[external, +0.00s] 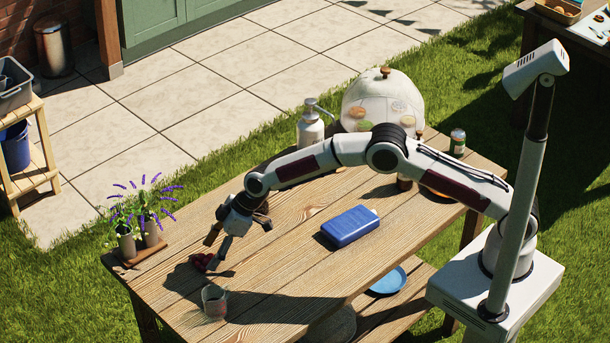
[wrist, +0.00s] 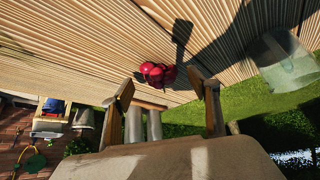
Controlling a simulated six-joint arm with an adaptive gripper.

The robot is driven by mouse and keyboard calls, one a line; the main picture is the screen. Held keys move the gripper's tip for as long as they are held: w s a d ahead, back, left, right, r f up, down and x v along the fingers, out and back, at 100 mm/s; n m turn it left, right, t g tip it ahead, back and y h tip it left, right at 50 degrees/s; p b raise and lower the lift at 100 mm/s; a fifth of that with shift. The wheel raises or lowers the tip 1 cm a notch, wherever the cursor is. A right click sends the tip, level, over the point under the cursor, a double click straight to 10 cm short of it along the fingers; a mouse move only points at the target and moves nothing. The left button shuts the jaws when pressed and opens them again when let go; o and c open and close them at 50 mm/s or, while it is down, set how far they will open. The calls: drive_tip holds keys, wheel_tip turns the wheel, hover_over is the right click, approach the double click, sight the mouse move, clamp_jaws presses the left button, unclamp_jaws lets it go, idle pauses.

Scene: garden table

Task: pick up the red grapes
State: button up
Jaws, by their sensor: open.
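The red grapes (external: 203,261) lie in a small dark red bunch on the wooden table (external: 290,235), near its left end. In the wrist view the grapes (wrist: 157,74) show bright red, just beyond and between my fingertips. My gripper (external: 221,247) is open and empty, low over the table beside the grapes in the external view. Its two fingers stand apart in the wrist view (wrist: 165,92), with nothing between them. I cannot tell whether a finger touches the grapes.
A clear glass (external: 214,301) stands close to the grapes; it also shows in the wrist view (wrist: 283,62). Lavender pots (external: 150,230) stand at the table's left corner. A blue box (external: 350,226) lies mid-table. A pump bottle (external: 311,128) and domed cover (external: 383,100) stand at the back.

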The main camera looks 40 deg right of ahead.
sight(200, 261)
drive_tip(key=shift+x, duration=1.25)
drive_tip(key=shift+a, duration=0.1)
drive_tip(key=c, duration=1.2)
